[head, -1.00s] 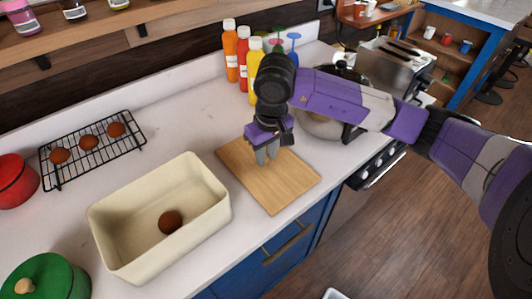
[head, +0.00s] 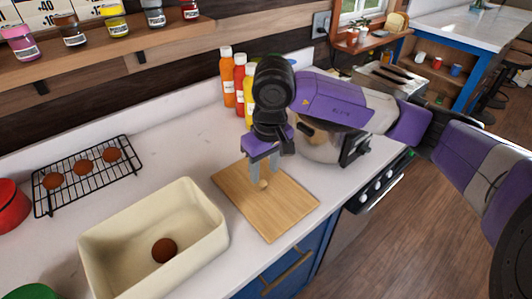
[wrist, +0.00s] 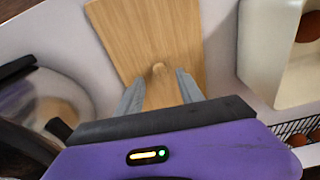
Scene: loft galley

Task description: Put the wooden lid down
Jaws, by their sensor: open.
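The wooden lid (head: 285,208) is a flat rectangular board with a small round knob (head: 263,184). It lies flat on the white counter, right of the cream bin (head: 213,225). My gripper (head: 261,182) is over the lid, pointing down, with its fingers apart at the knob. In the wrist view the knob (wrist: 159,69) shows between the two open fingers (wrist: 160,84), with gaps on both sides. The lid (wrist: 150,30) also shows there. Whether the fingertips touch the board is unclear.
The bin is uncovered and holds a brown round item (head: 164,250). A black wire rack (head: 84,173) with three brown pieces stands behind left. Sauce bottles (head: 239,80) stand behind my gripper. A rounded metal appliance (head: 322,146) is right of the lid. The counter's front edge is close.

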